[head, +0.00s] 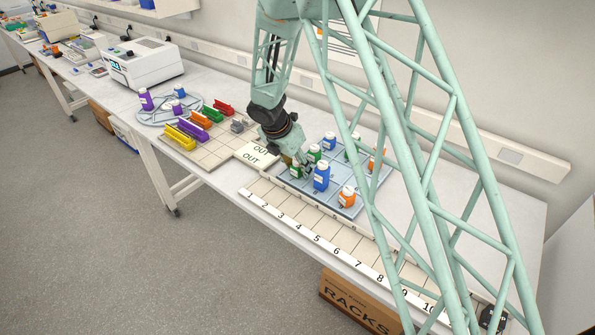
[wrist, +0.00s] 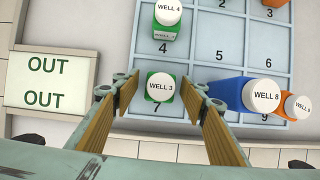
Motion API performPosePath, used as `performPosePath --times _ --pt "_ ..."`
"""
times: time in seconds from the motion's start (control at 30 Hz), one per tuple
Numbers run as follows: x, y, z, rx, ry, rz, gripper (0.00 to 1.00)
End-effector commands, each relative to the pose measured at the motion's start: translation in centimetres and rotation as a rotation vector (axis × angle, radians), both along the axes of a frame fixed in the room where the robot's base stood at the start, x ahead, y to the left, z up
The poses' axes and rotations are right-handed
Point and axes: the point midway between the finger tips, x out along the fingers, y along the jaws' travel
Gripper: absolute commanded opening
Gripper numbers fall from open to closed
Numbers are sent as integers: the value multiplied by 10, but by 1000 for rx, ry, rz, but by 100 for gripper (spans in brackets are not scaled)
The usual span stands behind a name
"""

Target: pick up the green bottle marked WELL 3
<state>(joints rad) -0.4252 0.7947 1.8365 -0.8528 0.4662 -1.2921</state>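The green bottle marked WELL 3 (wrist: 160,88) stands in the cell numbered 7 of the blue-grey grid tray (wrist: 215,48), its white cap facing the wrist camera. My gripper (wrist: 159,97) is open, with one finger on each side of this bottle and a visible gap on both sides. In the head view my gripper (head: 298,166) is low over the tray's near left corner, and largely hides the WELL 3 bottle there. Another green bottle, marked WELL 4 (wrist: 167,14), stands in cell 4 just behind it.
A blue bottle marked WELL 8 (wrist: 235,93) and an orange bottle (wrist: 296,104) stand to the right in the same row. A flat OUT sign (wrist: 47,82) lies left of the tray. A numbered strip (head: 317,238) runs along the front. Coloured racks (head: 194,130) lie farther left.

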Motion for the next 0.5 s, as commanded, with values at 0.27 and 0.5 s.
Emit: performPosePath --times 0.27,0.5 --pt "0 0 0 0 0 0 22" --pt "0 0 0 0 0 0 13"
